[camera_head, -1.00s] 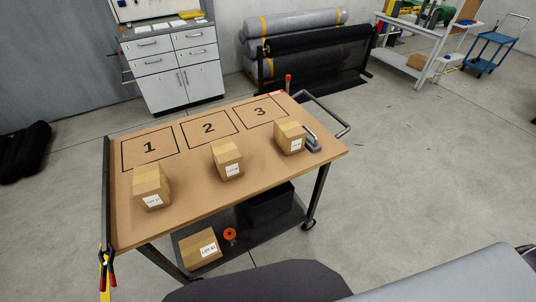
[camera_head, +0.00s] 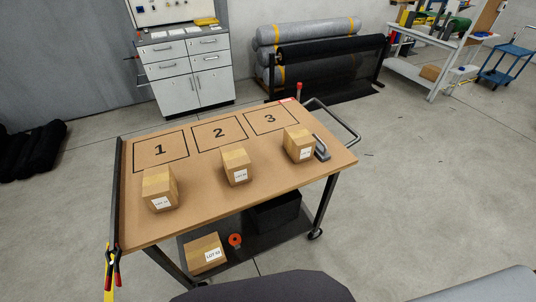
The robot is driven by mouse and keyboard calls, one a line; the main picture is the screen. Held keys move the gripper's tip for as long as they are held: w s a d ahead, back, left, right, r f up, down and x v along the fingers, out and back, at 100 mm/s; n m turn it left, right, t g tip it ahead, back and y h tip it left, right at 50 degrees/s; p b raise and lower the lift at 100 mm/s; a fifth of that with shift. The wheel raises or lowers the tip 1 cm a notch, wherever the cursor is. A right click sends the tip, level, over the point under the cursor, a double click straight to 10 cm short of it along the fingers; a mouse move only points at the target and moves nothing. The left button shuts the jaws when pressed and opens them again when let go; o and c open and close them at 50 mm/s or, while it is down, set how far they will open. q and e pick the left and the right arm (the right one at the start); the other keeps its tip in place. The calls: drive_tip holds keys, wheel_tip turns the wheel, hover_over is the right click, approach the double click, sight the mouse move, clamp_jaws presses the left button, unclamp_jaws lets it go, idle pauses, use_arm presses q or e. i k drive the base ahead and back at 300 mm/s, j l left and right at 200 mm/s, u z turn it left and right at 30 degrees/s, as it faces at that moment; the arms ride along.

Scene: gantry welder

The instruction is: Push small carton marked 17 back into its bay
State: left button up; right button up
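Three small cartons stand on a brown wheeled table (camera_head: 205,222), each with a white label on its front. The left carton (camera_head: 160,187) stands in front of the outlined bay 1 (camera_head: 140,155). The middle carton (camera_head: 236,164) stands in front of bay 2 (camera_head: 240,125). The right carton (camera_head: 299,145) stands in front of bay 3 (camera_head: 289,119), close to a grey metal clamp at the table's right edge. The label print is too small to tell which carton is marked 17. The three bays are empty. Neither of my grippers is in view.
A carton (camera_head: 203,250) and an orange roll (camera_head: 235,240) sit on the table's lower shelf, beside a black box (camera_head: 276,212). A drawer cabinet (camera_head: 188,75) and fabric rolls (camera_head: 310,45) stand behind. Red-black clamps (camera_head: 112,268) hang at the left corner. The floor at right is open.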

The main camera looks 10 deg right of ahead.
sight(160, 185)
drive_tip(key=k+j+z, duration=0.2)
drive_tip(key=j, duration=0.35)
drive_tip(key=k+j+z, duration=0.2)
drive_tip(key=j, duration=0.3)
drive_tip(key=k+j+z, duration=0.25)
drive_tip(key=k+j, duration=0.15)
